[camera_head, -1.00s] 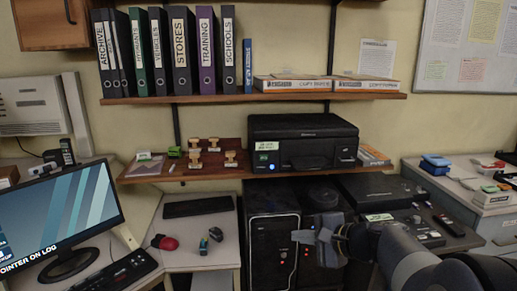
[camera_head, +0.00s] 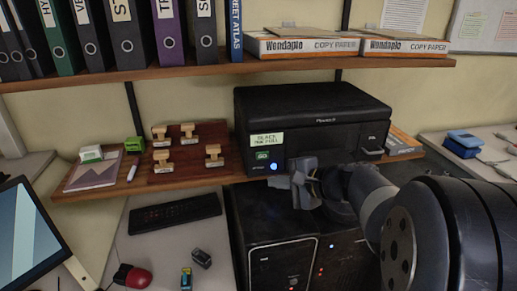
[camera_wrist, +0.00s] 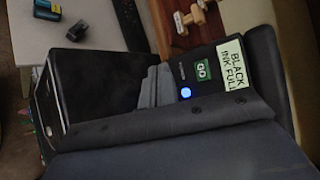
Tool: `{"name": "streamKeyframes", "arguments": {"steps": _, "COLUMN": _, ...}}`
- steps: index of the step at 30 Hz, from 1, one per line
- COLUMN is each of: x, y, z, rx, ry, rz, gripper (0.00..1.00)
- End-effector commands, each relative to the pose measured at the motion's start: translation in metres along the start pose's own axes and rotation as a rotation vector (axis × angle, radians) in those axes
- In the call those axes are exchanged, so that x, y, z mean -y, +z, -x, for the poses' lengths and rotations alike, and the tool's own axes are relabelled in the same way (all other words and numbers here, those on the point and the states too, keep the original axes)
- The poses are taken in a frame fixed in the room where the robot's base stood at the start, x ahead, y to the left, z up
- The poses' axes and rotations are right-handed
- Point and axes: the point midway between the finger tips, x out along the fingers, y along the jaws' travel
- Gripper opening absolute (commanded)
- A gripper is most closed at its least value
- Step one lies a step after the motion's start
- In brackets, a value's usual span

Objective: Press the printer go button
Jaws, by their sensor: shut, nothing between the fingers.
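The black printer (camera_head: 350,110) stands on the wooden shelf. A small green GO button (camera_head: 262,155) is on the left of its front, under a label reading "BLACK INK FULL" (camera_head: 266,139). A round blue light (camera_head: 272,167) glows just below the button. In the wrist view the GO button (camera_wrist: 202,70), the label (camera_wrist: 232,62) and the blue light (camera_wrist: 186,92) are all unobstructed. My gripper (camera_head: 299,181) is shut and empty, below and right of the button in the head view. In the wrist view its grey fingertips (camera_wrist: 156,86) show left of the button, apart from it in the picture.
Wooden-handled stamps (camera_head: 163,160) stand on the shelf left of the printer. Copy paper boxes (camera_head: 303,44) lie on the upper shelf. A black computer tower (camera_head: 270,240) stands below the printer. A keyboard (camera_head: 175,212) and red mouse (camera_head: 133,276) are on the desk.

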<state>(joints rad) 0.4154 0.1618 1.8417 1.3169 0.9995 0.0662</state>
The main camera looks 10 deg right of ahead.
Motion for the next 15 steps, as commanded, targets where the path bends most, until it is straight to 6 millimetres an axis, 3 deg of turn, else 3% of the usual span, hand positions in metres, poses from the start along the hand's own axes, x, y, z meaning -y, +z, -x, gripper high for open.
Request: {"name": "streamKeyframes", "arguments": {"steps": 15, "x": 0.0034, "y": -0.0024, "z": -0.0032, "rx": 0.001, "ry": 0.000, "rz": 0.000, "gripper": 0.00}}
